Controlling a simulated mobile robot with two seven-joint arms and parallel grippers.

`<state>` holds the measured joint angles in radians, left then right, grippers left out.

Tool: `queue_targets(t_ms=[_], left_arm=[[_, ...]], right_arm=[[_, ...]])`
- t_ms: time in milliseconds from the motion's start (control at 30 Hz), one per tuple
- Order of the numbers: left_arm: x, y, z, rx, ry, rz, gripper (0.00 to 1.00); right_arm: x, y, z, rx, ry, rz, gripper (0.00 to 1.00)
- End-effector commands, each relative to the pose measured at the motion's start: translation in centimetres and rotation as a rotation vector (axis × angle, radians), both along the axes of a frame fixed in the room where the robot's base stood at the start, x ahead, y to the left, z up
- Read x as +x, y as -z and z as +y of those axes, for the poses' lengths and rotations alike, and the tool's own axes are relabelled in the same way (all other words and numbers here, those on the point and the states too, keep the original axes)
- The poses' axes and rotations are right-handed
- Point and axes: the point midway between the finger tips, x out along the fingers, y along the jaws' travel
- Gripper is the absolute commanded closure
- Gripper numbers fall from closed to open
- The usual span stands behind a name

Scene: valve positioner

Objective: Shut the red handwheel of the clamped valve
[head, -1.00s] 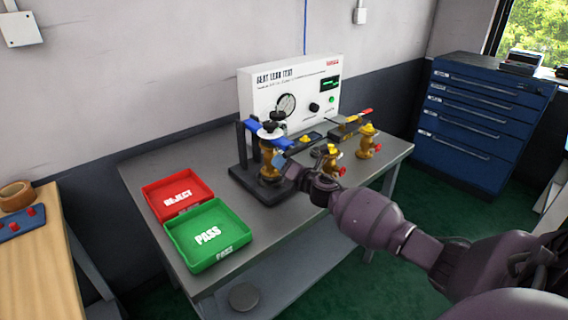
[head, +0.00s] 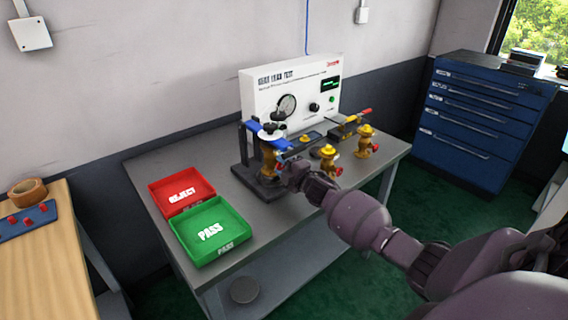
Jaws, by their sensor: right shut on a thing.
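The clamped valve (head: 268,158) is brass-coloured and stands upright in the dark clamp fixture (head: 243,176) with a blue top bar, in front of the test panel. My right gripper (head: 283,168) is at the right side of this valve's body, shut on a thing. The valve's red handwheel does not show; the gripper covers the side where the other valves carry theirs, so it is most likely what the jaws hold. How far the wheel is turned cannot be seen. My left gripper is not in view.
Two loose brass valves with red handwheels, a nearer one (head: 327,160) and a farther one (head: 366,143), stand right of the fixture. The red REJECT tray (head: 160,190) and green PASS tray (head: 240,234) lie left. The white test panel (head: 262,103) stands behind.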

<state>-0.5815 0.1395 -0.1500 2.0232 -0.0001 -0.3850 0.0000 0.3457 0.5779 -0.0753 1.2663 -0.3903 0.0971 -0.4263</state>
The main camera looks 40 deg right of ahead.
Motion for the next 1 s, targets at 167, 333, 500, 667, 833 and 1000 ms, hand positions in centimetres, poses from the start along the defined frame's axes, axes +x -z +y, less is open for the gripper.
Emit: queue_targets(t_ms=[167,333,500,667,833,1000], left_arm=[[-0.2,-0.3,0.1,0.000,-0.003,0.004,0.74],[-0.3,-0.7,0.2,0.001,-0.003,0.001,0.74],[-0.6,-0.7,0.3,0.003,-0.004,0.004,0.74],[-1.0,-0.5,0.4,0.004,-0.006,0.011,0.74],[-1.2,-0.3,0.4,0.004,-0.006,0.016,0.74],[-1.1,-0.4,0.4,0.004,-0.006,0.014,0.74]], right_arm=[[0.0,-0.1,0.0,0.148,0.000,0.010,0.88],[0.0,-0.1,0.1,0.260,-0.001,0.020,0.88],[0.0,0.1,0.1,0.340,-0.001,0.026,0.88],[0.0,0.1,0.1,0.383,-0.001,0.030,0.88],[0.0,0.2,0.1,0.404,-0.001,0.031,0.88],[0.0,0.2,0.1,0.406,-0.001,0.032,0.88]])
